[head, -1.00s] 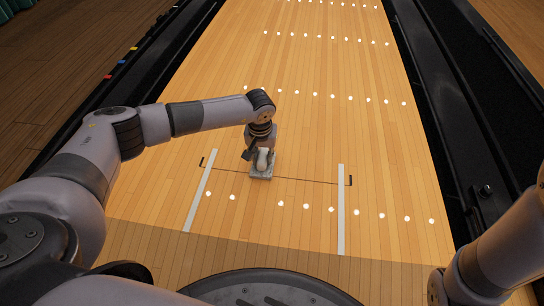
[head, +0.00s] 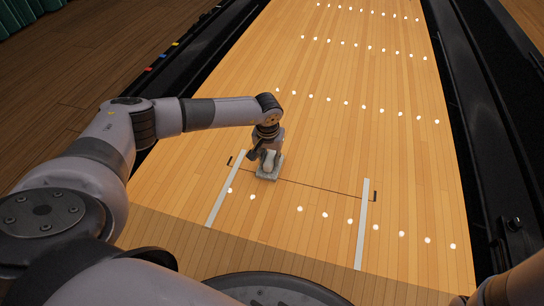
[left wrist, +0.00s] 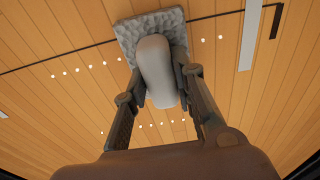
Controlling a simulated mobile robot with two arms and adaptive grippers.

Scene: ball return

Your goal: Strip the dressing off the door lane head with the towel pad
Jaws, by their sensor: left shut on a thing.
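The towel pad (head: 268,174) is a grey, rough, rectangular pad with a pale rounded handle (left wrist: 157,72). My left gripper (head: 268,157) is shut on the handle from above, with one finger on each side in the left wrist view. The pad appears to rest flat on the lane head (head: 320,190), at the thin dark cross line just right of the left white strip (head: 225,190). No dressing can be made out on the light wood. My right gripper is out of view; only part of its arm shows at bottom right.
A second white strip (head: 362,225) lies to the right, with a small black bracket (head: 374,196) beside it. Rows of white dots cross the lane. Dark gutters (head: 470,120) border the lane on both sides.

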